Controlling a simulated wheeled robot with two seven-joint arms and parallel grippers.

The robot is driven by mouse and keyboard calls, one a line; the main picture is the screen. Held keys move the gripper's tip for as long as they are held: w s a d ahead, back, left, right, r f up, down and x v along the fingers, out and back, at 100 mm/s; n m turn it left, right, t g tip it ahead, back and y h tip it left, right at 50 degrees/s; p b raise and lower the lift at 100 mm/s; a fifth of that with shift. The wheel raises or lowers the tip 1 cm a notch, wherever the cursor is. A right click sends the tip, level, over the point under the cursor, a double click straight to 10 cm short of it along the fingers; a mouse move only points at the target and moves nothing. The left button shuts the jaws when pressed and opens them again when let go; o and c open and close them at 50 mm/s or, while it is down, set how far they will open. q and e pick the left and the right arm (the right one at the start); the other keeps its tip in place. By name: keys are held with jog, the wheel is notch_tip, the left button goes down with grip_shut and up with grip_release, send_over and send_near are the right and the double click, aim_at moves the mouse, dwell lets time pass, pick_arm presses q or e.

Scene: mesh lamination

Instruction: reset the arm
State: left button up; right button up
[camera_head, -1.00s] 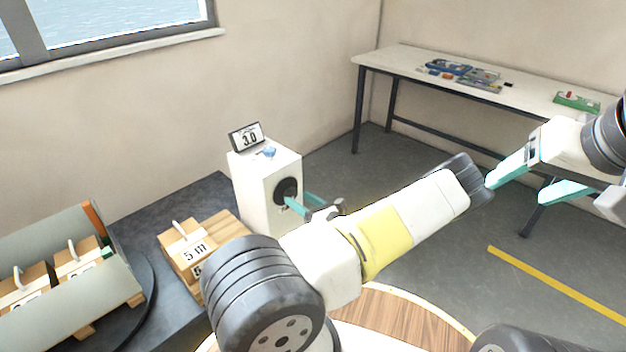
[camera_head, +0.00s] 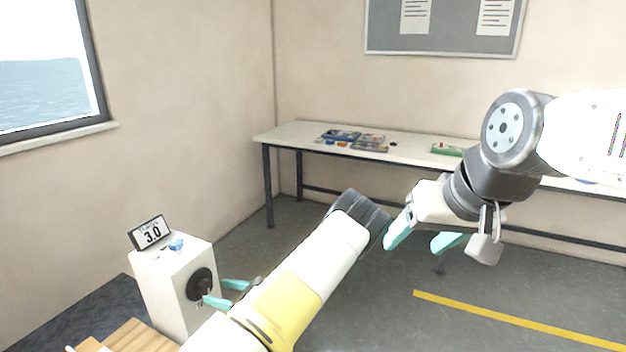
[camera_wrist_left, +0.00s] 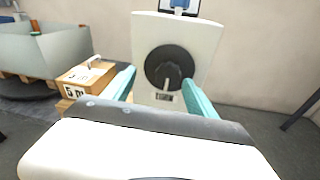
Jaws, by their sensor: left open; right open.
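My left arm reaches in from the bottom of the head view. Its gripper (camera_head: 226,293) has teal fingers and is open, close to the front of a white box with a black round knob (camera_head: 200,284). In the left wrist view the open fingers (camera_wrist_left: 161,92) stand on either side of the knob (camera_wrist_left: 169,68), with nothing between them that I can see held. My right gripper (camera_head: 424,240) is open and empty, raised over the floor in front of the long table. The left gripper's hand is partly hidden behind my own forearm.
A long white table (camera_head: 290,134) with several small items stands at the back wall. Open floor lies before it.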

pick_arm(q)
jog(key=s+d+r+n+h, duration=0.5)
jog(key=s+r+n+h, duration=0.1)
jog(key=r, duration=0.6)
jog(key=s+d+r+n+t+h, duration=0.1)
jog(key=s+d+r+n+h, duration=0.4)
jog(key=s+r+n, duration=0.3)
jog(key=s+d+r+n+h, duration=0.6)
jog(key=s+r+n+h, duration=0.1)
jog(key=r, duration=1)
jog(key=shift+s+n+t, duration=0.3)
jog(key=shift+s+n, duration=0.2)
jog(key=shift+s, duration=0.1)
